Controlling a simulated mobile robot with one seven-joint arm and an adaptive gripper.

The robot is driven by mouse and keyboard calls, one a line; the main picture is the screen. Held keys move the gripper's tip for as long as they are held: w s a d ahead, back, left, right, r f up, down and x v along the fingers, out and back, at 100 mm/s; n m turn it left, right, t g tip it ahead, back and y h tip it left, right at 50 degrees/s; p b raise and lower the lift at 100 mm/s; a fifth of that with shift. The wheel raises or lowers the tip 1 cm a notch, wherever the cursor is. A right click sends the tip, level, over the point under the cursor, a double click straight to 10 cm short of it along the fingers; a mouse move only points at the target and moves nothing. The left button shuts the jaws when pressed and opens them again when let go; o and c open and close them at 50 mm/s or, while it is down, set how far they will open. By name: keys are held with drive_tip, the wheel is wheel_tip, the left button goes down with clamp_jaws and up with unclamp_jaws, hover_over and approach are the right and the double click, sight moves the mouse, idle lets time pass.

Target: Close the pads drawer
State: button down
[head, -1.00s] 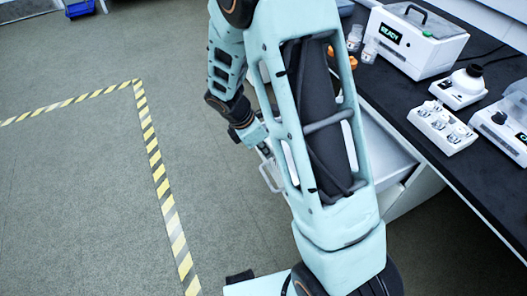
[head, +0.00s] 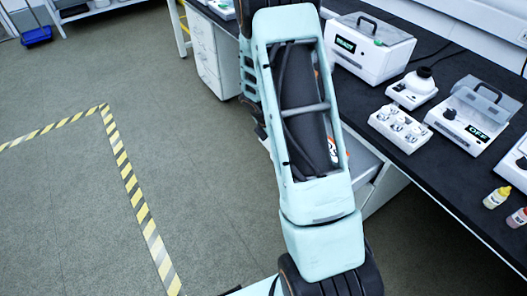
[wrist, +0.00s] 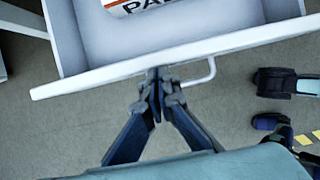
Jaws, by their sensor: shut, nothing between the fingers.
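The pads drawer stands open under the bench. In the head view, the white inside of the drawer (head: 360,162) shows just right of my arm, and the arm hides most of it. In the wrist view, the drawer's front edge (wrist: 100,79) runs across the picture, with a white bar handle (wrist: 205,76) on its outer side. A label reading "PA", cut off by the picture edge, lies inside. My gripper (wrist: 157,76) is shut and empty, its fingertips at the outer face of the drawer front beside the handle. Whether they touch is unclear. The head view hides the gripper behind my arm.
The black bench top (head: 420,165) carries a white READY box (head: 370,47), a sample tray (head: 399,127), an OFF device (head: 468,118) and small bottles (head: 497,197). A white cabinet (head: 212,55) stands farther back. The floor at left is clear, with striped tape (head: 130,180).

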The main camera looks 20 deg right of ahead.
drive_tip(key=w+d+p, duration=0.1)
drive_tip(key=d+p, duration=0.1)
drive_tip(key=d, duration=0.3)
drive_tip(key=w+d+p, duration=0.1)
drive_tip(key=d, duration=0.5)
drive_tip(key=w+d+p, duration=0.1)
drive_tip(key=d+p, duration=0.1)
drive_tip(key=d, duration=0.4)
drive_tip(key=shift+w+p, duration=0.25)
drive_tip(key=shift+p, duration=0.05)
